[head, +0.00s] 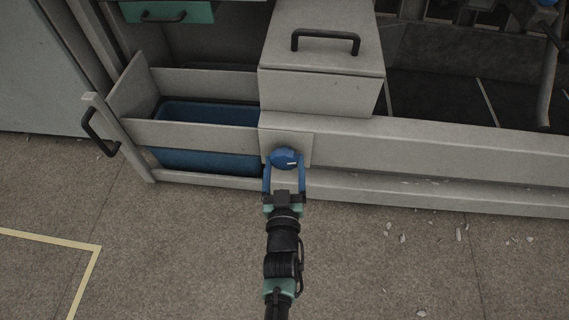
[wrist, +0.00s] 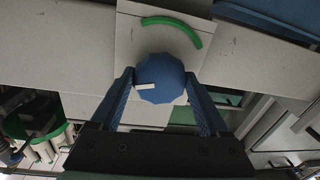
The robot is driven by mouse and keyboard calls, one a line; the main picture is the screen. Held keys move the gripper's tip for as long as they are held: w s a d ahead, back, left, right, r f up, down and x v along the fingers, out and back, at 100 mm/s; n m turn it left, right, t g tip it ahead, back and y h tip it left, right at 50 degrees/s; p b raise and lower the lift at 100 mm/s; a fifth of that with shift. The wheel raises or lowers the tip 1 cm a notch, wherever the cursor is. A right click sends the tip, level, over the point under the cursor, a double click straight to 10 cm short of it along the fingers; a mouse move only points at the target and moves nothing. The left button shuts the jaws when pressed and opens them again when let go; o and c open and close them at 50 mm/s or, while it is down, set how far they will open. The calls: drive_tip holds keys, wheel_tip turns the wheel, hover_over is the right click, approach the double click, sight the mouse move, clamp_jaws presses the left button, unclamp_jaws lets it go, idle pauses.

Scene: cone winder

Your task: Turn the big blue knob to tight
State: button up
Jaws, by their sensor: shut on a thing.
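The big blue knob (head: 286,158) sits on a pale square plate (head: 301,143) on the front of the grey machine. In the wrist view the knob (wrist: 160,80) is a faceted disc with a white mark on its left side. A green arc (wrist: 173,27) is painted on the plate (wrist: 130,38), at the top of the wrist picture. The white mark points left, away from the arc. My gripper (head: 286,170) is shut on the knob, one blue finger on each side; it also shows in the wrist view (wrist: 161,86).
A grey box with a black handle (head: 325,40) stands above the knob. To the left, an open drawer (head: 190,132) holds a blue bin (head: 208,158). A black handle (head: 99,132) juts out at the drawer's left end. The floor (head: 180,250) in front is mostly clear.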

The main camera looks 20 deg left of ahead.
drive_tip(key=m+p, duration=0.1)
drive_tip(key=m, duration=0.5)
drive_tip(key=shift+t, duration=0.3)
drive_tip(key=m, duration=0.5)
drive_tip(key=shift+s+a+f+m, duration=0.1)
drive_tip(key=shift+a+m, duration=0.05)
drive_tip(key=shift+m, duration=0.25)
drive_tip(key=m+h+b, duration=0.1)
drive_tip(key=m, duration=0.5)
drive_tip(key=shift+a+m+t, duration=0.1)
drive_tip(key=shift+m+t, duration=0.3)
drive_tip(key=m+b, duration=0.1)
drive_tip(key=m, duration=0.4)
drive_tip(key=shift+m+h+b, duration=0.3)
drive_tip(key=shift+h+b, duration=0.05)
drive_tip(key=shift+h, duration=0.05)
drive_tip(key=o, duration=1.2)
drive_tip(key=shift+o, duration=0.2)
